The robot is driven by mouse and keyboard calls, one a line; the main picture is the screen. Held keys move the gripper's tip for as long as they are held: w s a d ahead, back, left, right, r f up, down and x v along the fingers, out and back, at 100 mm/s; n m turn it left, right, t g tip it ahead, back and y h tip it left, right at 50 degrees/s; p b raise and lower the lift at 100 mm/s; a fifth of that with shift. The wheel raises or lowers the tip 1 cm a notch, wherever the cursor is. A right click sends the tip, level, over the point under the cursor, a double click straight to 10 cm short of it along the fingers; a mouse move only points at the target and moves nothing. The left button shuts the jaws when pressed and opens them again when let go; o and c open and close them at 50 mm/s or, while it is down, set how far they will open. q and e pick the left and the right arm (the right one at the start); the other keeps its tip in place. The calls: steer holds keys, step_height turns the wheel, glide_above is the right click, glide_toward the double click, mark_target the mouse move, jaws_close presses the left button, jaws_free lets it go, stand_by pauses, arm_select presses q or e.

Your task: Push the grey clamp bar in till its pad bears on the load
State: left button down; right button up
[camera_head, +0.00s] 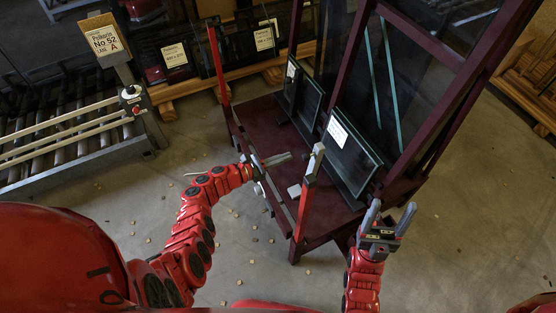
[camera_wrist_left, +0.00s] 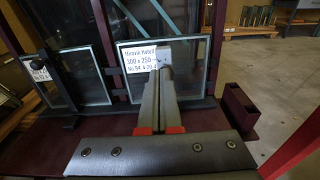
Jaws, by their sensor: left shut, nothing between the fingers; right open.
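The load is two glass panes with white labels, a left pane (camera_head: 303,92) and a right pane (camera_head: 350,155), leaning on the dark red frame (camera_head: 420,45). A narrow greyish bar (camera_head: 274,203) runs along the frame's near side; I take it for the clamp bar, but its pad is not clear. My left gripper (camera_head: 287,155) is shut and empty, reaching over this side toward the panes. In the left wrist view its fingers (camera_wrist_left: 158,95) point at the labelled right pane (camera_wrist_left: 190,65); a pale grey block (camera_wrist_left: 161,53) shows at their tips. My right gripper (camera_head: 389,218) is open, right of the frame.
Red uprights stand at the near side, one at the back (camera_head: 219,65) and one with a grey top (camera_head: 306,195). A roller conveyor (camera_head: 65,135) with a sign (camera_head: 103,40) is at the left.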

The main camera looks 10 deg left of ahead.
mark_target(315, 147)
arm_select(q)
steer(key=b+x, duration=0.1)
steer(key=x, duration=0.3)
steer(key=b+x, duration=0.2)
steer(key=x, duration=0.2)
steer(key=shift+f, duration=0.2)
steer(key=shift+w+d+r, duration=0.1)
steer(key=shift+w+d, duration=0.25)
steer(key=shift+d, duration=0.1)
